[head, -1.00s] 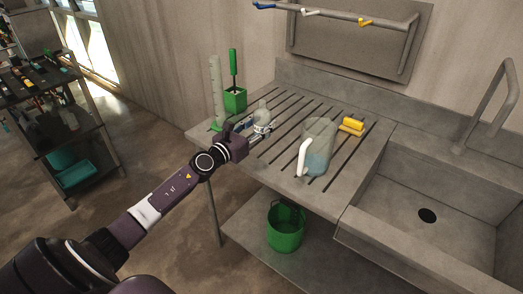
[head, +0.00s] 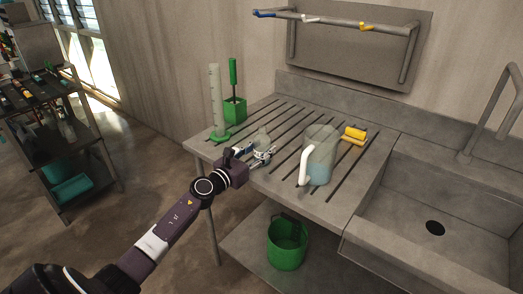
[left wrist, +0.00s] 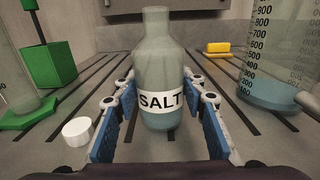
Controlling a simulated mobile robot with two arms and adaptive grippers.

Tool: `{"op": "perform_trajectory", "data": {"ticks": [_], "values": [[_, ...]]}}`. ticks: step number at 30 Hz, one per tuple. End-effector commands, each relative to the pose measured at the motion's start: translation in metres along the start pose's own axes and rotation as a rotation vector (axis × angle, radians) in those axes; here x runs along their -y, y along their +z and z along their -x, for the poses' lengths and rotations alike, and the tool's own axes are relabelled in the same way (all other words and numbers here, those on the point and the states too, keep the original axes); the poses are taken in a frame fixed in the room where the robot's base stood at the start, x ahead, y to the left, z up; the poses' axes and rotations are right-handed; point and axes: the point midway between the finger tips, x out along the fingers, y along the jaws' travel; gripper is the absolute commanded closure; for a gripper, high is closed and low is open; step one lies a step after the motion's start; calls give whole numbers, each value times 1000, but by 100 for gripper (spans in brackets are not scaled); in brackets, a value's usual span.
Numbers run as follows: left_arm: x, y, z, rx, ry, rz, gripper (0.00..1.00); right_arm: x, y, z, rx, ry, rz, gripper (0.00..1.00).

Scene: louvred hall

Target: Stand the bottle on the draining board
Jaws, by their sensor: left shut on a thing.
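The bottle (left wrist: 160,75) is pale, translucent and upright, with a white label reading SALT and some liquid low inside. It also shows in the head view (head: 261,139) over the left front part of the draining board (head: 285,182). My left gripper (head: 263,154) is shut on the bottle. In the left wrist view its blue-padded fingers (left wrist: 158,115) lie on either side of the bottle's lower body. The bottle's base is at or very near the grooved surface; I cannot tell whether it touches. My right gripper is not in view.
A tall measuring cylinder (head: 217,103) and a green brush pot (head: 235,109) stand left of the bottle. A jug (head: 320,155) with bluish liquid and a yellow sponge (head: 355,133) are right. A white cap (left wrist: 77,131) lies nearby. The sink (head: 425,215) is far right.

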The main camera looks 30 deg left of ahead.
Motion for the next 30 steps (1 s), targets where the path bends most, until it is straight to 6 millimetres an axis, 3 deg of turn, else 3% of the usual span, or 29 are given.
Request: {"op": "perform_trajectory", "data": {"ticks": [1,2,6,18,30], "values": [[0,-3,0,0,0,0,100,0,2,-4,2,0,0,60],[0,-2,0,0,0,0,58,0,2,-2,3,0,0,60],[0,-2,0,0,0,0,44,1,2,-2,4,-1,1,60],[0,2,2,-2,0,0,44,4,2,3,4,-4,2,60],[1,-1,65,-5,-2,-2,44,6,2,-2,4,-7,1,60]]}}
